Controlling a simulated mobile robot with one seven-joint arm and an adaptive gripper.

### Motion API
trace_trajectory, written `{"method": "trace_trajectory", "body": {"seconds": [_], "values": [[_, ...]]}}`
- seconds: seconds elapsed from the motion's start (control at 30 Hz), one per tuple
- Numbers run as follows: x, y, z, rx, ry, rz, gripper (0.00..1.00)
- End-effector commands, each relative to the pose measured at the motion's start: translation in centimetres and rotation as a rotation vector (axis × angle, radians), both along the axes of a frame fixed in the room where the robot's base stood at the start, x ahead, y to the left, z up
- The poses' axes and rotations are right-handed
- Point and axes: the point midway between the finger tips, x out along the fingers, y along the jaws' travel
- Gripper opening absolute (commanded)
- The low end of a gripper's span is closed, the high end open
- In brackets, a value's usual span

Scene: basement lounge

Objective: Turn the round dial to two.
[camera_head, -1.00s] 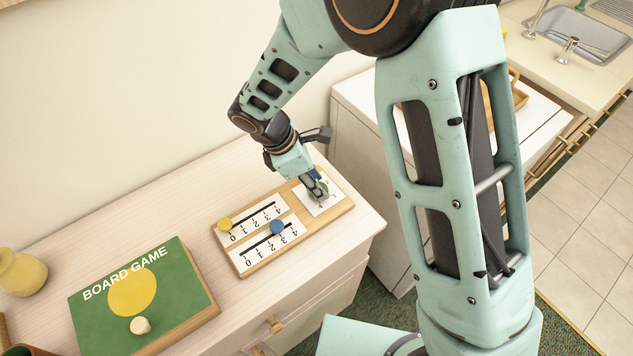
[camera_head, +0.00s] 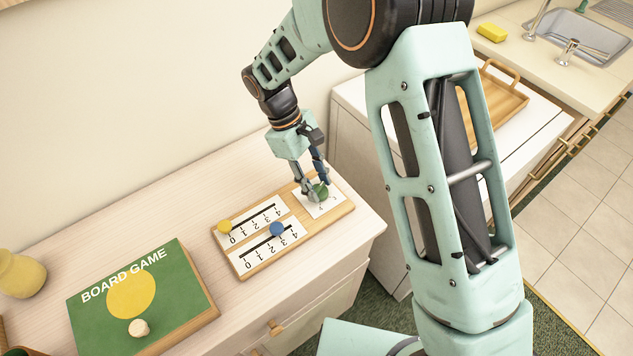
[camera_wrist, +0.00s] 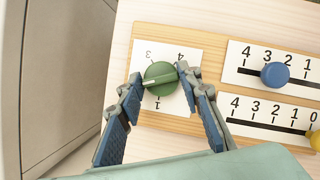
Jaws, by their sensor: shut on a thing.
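The round green dial (camera_wrist: 160,78) sits on a white square plate (camera_wrist: 196,60) at one end of a wooden board (camera_wrist: 217,45). In the head view the dial (camera_head: 320,190) is at the board's right end. My gripper (camera_wrist: 161,75) is shut on the dial, one finger on each side of it. A pale ridge crosses the dial, running slightly up to the right in the wrist view; I cannot tell which end is its pointer. The numbers 3, 4 and 1 show around it. The 2 is not visible; the left finger covers part of the plate's left side.
Two slider scales lie beside the dial, with a blue knob (camera_head: 277,229) and a yellow knob (camera_head: 224,225). A green board game box (camera_head: 190,290) and a yellow vase (camera_head: 20,273) stand left on the cabinet. A wooden tray (camera_head: 503,103) is on the white unit at right.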

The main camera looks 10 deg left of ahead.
Motion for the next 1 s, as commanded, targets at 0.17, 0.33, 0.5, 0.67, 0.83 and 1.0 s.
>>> {"method": "trace_trajectory", "body": {"seconds": [0.17,0.33,0.5,0.67,0.83,1.0], "values": [[0.05,0.07,0.04,0.002,-0.001,-0.048,0.09],[0.08,0.09,0.05,0.003,-0.001,-0.067,0.09],[0.08,0.09,0.05,0.003,-0.001,-0.069,0.09],[0.09,0.09,0.06,0.002,-0.002,-0.069,0.09],[0.08,0.07,0.05,0.003,-0.002,-0.068,0.48],[0.07,0.03,0.02,0.002,-0.001,-0.068,0.5]]}}
